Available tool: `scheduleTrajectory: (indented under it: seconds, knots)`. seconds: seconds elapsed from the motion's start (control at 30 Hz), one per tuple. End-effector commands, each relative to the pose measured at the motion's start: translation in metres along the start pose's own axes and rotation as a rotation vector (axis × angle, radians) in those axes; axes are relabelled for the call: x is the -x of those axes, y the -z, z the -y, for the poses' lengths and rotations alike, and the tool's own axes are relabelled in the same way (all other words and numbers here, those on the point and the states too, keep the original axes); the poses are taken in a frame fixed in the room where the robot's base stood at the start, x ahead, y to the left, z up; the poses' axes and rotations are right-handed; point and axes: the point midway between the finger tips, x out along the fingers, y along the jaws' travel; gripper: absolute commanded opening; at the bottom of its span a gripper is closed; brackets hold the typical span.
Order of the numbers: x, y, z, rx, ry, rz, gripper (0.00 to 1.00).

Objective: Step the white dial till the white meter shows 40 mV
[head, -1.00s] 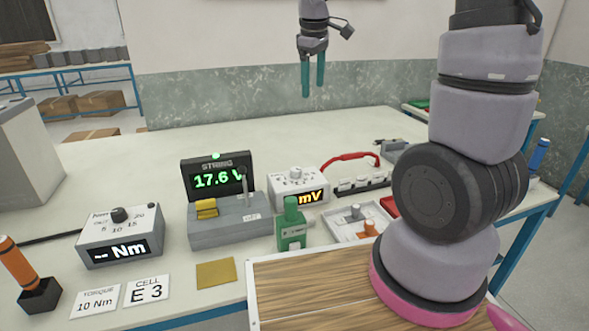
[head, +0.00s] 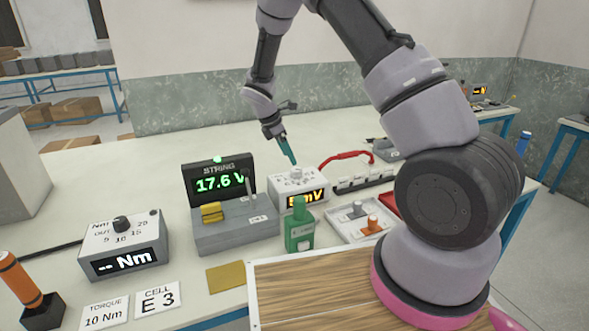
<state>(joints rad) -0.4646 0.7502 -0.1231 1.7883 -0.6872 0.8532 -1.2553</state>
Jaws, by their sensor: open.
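The white meter (head: 282,203) is a white box on the bench, right of the STRING display. Its front has an orange readout (head: 308,197) that ends in "mV"; the green block in front hides part of its left side, so I cannot read the full number. The white dial (head: 296,174) sits on top of the box, with small markings around it too fine to read. My gripper (head: 291,161) points down with teal fingers just above the dial. The fingers are seen nearly edge-on and hold nothing visible. I cannot tell whether they touch the dial.
The STRING display (head: 218,182) reads 17.6 V beside a grey base (head: 238,236). A green block (head: 299,230) stands close in front of the meter. A white tray (head: 347,233) and red-handled tool (head: 345,157) lie right. The Nm box (head: 124,245) stands left.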

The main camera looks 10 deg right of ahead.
Motion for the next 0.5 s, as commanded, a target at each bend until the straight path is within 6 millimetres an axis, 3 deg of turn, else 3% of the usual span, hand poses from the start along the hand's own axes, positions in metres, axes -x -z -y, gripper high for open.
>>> scheduleTrajectory:
  seconds: [0.2, 0.5]
  knots:
    - [-0.042, 0.0, 0.001, -0.001, 0.003, 0.0, 0.8]
    - [-0.067, 0.0, 0.0, -0.001, 0.0, -0.001, 0.8]
